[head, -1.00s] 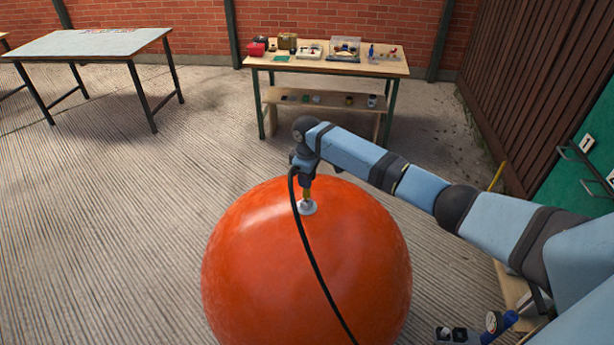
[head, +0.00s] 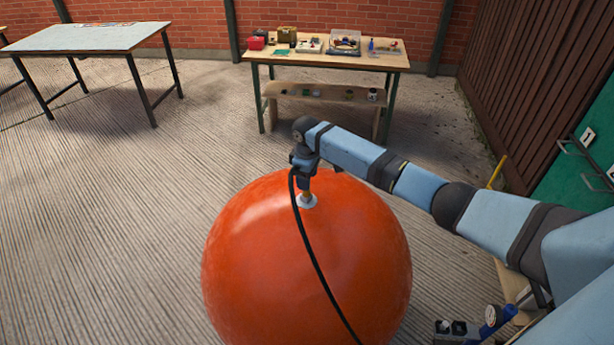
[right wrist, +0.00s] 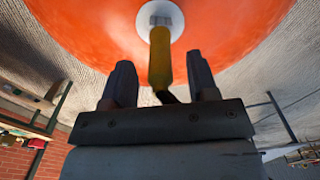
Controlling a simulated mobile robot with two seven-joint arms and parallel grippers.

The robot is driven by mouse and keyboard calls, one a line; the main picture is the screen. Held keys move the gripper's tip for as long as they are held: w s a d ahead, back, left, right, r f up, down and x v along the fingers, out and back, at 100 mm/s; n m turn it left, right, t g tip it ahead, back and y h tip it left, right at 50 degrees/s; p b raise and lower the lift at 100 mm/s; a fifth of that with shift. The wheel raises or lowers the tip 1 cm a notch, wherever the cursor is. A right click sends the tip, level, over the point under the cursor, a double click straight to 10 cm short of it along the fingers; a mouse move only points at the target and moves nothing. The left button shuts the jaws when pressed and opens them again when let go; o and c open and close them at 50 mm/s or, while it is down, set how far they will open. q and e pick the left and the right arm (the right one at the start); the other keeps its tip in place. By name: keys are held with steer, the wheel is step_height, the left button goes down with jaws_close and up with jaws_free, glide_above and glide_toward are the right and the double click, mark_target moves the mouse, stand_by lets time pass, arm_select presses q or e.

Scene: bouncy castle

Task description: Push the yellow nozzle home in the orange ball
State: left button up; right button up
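The large orange ball (head: 260,260) stands on the ground, with a round white valve (head: 309,201) on top. The yellow nozzle (right wrist: 160,58) points at the valve centre, and its tip meets the pale fitting there; how deep it sits cannot be told. In the head view only a short piece of the nozzle (head: 306,192) shows. My right gripper (head: 306,185) is above the valve. In the right wrist view its two fingers stand on either side of the nozzle, with a visible gap on each side. My left gripper is not in view.
A black hose (head: 311,250) hangs from the nozzle end across the ball's front. A wooden table (head: 300,60) with small items stands behind, and a grey table (head: 85,38) at the back left. A green door (head: 575,180) is on the right. The floor left of the ball is clear.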

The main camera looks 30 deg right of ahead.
step_height(320, 180, up, 14)
steer(key=b, duration=0.1)
stand_by(0.5)
